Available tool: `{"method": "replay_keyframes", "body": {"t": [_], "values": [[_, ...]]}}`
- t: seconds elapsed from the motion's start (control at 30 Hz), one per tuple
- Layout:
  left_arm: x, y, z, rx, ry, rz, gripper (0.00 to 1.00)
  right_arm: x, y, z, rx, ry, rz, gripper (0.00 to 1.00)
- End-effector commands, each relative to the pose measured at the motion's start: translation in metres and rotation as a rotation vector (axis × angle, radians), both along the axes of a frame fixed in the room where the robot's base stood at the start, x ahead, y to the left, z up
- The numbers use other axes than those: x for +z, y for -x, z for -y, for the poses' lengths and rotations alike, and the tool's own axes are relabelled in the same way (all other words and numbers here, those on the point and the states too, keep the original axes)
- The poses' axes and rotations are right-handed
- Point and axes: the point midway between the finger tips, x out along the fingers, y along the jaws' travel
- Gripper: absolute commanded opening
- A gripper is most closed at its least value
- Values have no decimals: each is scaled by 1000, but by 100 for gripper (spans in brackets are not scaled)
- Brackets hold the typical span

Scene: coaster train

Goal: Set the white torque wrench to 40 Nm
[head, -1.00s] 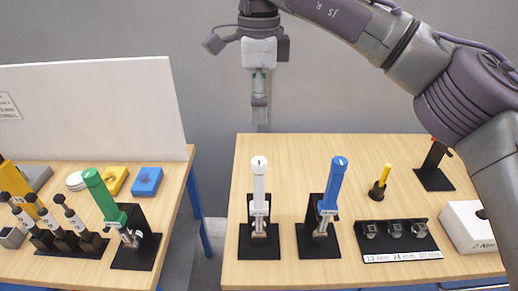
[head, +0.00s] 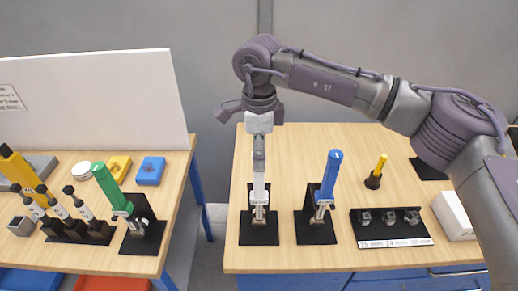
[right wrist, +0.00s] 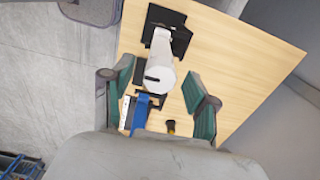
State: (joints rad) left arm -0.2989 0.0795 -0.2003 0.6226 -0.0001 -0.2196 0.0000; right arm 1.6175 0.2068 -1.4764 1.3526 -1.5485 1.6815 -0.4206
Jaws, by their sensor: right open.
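The white torque wrench (head: 259,192) stands upright in its black stand on the right table. My right gripper (head: 259,156) is directly above it, pointing down, and partly covers the wrench's top in the head view. In the right wrist view, the open fingers (right wrist: 163,97) lie on either side of the white wrench's round top (right wrist: 159,75), which has a dark mark on it. Whether they touch it cannot be told. The scale on the wrench is too small to read. My left gripper is out of view.
The blue torque wrench (head: 329,180) stands close to the right. Beyond it are a socket rack (head: 391,243), a yellow-handled tool (head: 376,171) and a white box (head: 454,215). A green torque wrench (head: 112,188) stands on the left table, across a gap.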

Motion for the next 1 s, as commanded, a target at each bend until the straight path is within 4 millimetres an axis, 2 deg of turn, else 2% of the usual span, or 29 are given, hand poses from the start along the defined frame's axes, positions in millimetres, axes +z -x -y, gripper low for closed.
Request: {"method": "replay_keyframes", "body": {"t": [0.07,0.4,0.67,1.0], "values": [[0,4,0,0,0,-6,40,0,0,0,0,0,0,57],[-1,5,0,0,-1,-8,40,0,0,0,0,0,0,0],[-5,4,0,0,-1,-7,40,-1,0,0,-22,0,1,0],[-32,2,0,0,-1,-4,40,-4,0,0,-207,-1,1,0]]}}
